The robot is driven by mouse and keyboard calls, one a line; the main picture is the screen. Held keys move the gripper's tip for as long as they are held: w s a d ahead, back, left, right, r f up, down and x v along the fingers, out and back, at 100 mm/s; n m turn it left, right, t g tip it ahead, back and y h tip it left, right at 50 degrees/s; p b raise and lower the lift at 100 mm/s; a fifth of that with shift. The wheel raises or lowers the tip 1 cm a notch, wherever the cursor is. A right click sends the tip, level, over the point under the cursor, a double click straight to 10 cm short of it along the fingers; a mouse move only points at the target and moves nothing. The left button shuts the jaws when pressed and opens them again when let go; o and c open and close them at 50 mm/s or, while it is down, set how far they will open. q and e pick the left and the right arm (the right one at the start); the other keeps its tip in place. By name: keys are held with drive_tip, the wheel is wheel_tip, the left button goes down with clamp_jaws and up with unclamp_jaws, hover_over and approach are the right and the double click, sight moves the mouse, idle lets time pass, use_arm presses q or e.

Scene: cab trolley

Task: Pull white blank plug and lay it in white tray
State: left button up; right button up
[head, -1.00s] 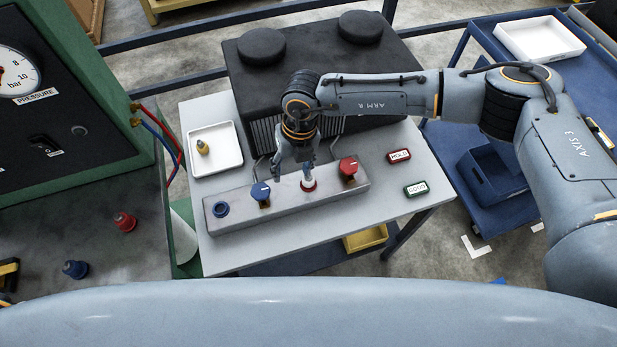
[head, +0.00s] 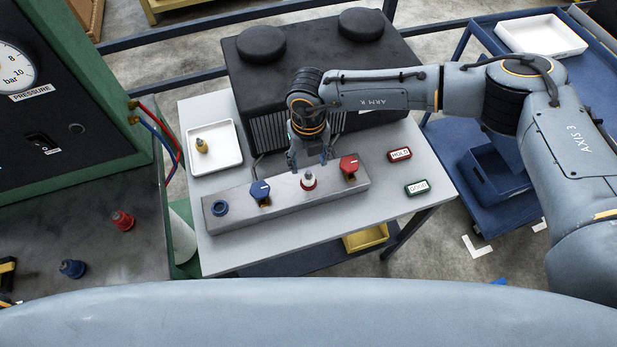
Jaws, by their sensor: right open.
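The white blank plug (head: 309,178) stands upright in the red-ringed port of the grey manifold block (head: 238,218), between the blue and red valve handles. My right gripper (head: 309,162) is open and empty, with its two fingers spread just above and behind the plug; whether they touch it I cannot tell. A white tray (head: 233,164) sits on the trolley top to the left and holds a yellow-tipped plug (head: 202,146). Another white tray (head: 541,35) lies empty on the blue cart at the upper right. My left gripper is not in view.
The blue handle (head: 260,191) and red handle (head: 349,165) stand close on either side of the plug. A black box (head: 310,70) is behind the block. HOLD (head: 399,155) and GOOD (head: 417,188) signs lie to the right. Red (head: 123,220) and blue (head: 73,268) plugs sit on the left bench.

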sight(308, 173)
wheel_tip(308, 173, down, 6)
drive_tip(key=b, duration=0.3)
drive_tip(key=shift+r+b, duration=0.1)
drive_tip(key=shift+b, duration=0.3)
drive_tip(key=shift+f+b, duration=0.65)
drive_tip(key=shift+r, duration=0.1)
drive_tip(key=shift+b, duration=0.4)
clamp_jaws()
idle(0.4)
